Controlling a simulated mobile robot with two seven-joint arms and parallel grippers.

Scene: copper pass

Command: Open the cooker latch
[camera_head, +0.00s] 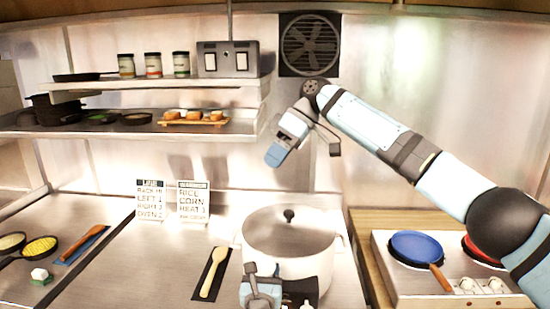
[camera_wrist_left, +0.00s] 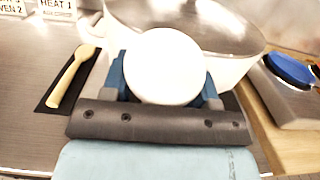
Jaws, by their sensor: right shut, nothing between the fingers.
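The cooker is a large white pot (camera_head: 305,268) with a pale lid and a dark knob, on the counter at the lower middle; its side also shows in the left wrist view (camera_wrist_left: 235,72). My left gripper (camera_head: 263,272) is low at the cooker's front. In the left wrist view its blue fingers (camera_wrist_left: 165,85) stand well apart on either side of a white round part (camera_wrist_left: 163,65). That part hides their inner faces, so I cannot tell if they press on it or if it is the latch. My right gripper (camera_head: 274,156) is shut and empty, raised above and behind the cooker.
A wooden spoon (camera_head: 214,272) on a dark mat lies left of the cooker. Two label cards (camera_head: 194,202) stand behind it. A stove with a blue pan (camera_head: 417,247) and a red pan is at the right. Shelves (camera_head: 150,128) hang at the upper left.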

